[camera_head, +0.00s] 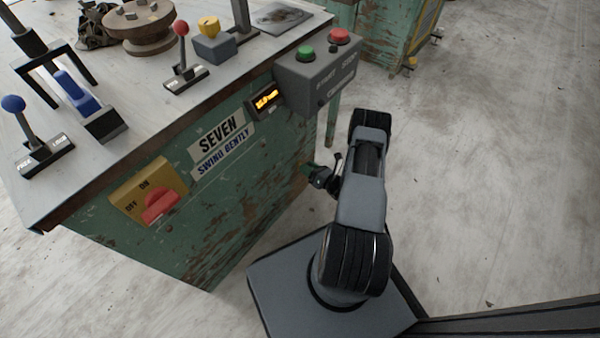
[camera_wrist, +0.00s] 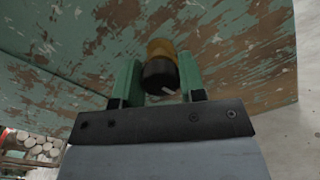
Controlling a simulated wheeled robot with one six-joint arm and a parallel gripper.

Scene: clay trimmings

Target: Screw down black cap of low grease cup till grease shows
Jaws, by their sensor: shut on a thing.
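The low grease cup shows in the wrist view, with a brass-coloured body (camera_wrist: 161,47) against the worn green side of the bench. Its black cap (camera_wrist: 160,77) faces me and has a small pale mark on it. My gripper (camera_wrist: 158,80) has its two green fingers on either side of the cap and is shut on it. In the head view my gripper (camera_head: 318,177) is low beside the bench's right end, mostly behind my arm. The cup is hidden there. I cannot make out any grease.
A grey box with green and red buttons (camera_head: 318,75) overhangs near my arm. Levers (camera_head: 182,60) stand on top. The floor to the right is clear.

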